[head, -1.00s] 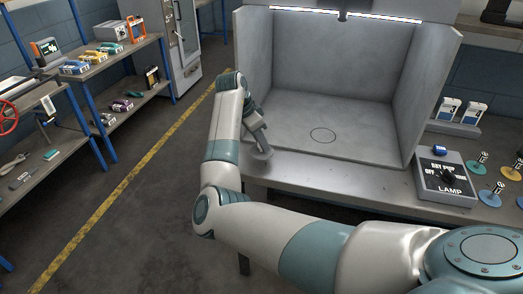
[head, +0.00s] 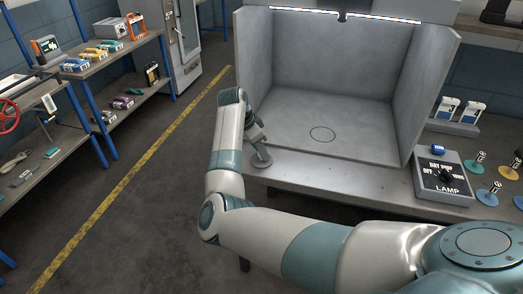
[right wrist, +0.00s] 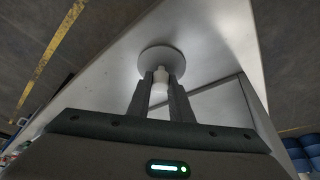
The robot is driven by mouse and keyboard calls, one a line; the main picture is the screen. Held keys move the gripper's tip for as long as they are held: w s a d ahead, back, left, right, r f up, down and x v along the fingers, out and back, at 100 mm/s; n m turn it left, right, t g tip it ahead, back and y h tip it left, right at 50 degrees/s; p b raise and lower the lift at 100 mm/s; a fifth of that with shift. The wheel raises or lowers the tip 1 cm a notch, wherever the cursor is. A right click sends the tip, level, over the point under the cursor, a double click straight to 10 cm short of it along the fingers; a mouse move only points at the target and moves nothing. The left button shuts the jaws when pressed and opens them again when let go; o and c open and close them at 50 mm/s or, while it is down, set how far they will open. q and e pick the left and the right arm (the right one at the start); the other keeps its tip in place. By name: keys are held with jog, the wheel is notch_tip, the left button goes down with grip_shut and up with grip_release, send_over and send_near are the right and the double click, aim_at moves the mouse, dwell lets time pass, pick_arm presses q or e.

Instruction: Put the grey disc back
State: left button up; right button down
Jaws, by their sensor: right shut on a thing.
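The grey disc (head: 262,160) is at the left front corner of the bench, below my right gripper (head: 258,141). In the right wrist view the disc (right wrist: 163,58) shows as a round plate with a pale stem (right wrist: 160,79) between my right gripper's fingers (right wrist: 160,88). The gripper is shut on that stem. I cannot tell whether the disc touches the bench or hangs just above it. My left gripper is not in view.
The grey booth (head: 345,55) has a thin circle (head: 322,134) marked on its clear floor. Shelves (head: 95,75) line the left.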

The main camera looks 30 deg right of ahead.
jog(key=c, duration=1.6)
grip_release()
jog(key=shift+b+v, duration=1.45)
jog(key=shift+v, duration=4.7)
